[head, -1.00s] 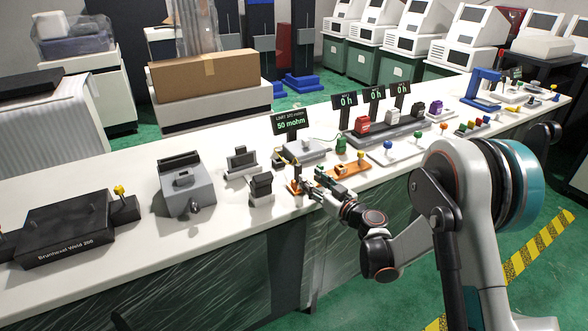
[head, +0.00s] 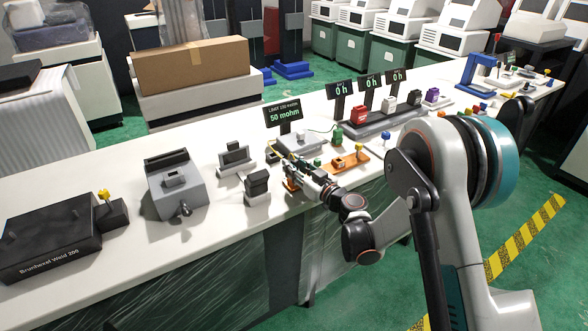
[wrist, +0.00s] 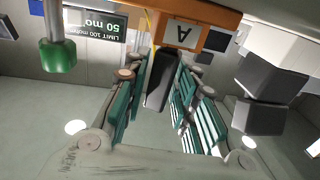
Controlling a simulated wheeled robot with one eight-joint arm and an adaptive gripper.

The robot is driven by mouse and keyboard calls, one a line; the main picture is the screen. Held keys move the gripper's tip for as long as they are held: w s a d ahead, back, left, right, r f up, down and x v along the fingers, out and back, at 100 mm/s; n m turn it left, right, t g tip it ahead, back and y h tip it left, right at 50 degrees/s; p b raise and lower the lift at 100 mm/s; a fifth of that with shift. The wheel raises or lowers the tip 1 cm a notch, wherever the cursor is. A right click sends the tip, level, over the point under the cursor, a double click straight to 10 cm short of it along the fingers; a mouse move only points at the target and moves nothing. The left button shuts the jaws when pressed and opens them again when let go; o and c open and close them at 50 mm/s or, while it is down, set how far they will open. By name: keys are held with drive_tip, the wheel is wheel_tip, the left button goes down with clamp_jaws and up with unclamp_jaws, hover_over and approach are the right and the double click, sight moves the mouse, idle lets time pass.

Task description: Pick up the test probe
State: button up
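The test probe appears to be the black handle (wrist: 160,80) in the wrist view, below an orange holder (wrist: 185,35) marked A. A thin yellow cable runs near its top. My gripper (wrist: 160,75) has its teal-padded fingers apart, one on each side of the black handle. I cannot tell whether either finger touches it. In the head view my gripper (head: 294,174) is at the small orange holder (head: 290,186) near the bench's front edge, and the probe is too small and covered to make out.
A sign reading 50 mohm (head: 283,115) stands behind a grey tester (head: 300,143). A black block on a white base (head: 257,187) stands close left of my gripper. An orange tray (head: 347,161) lies to the right. White bench top (head: 120,165) is clear behind the machines.

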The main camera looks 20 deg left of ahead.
clamp_jaws()
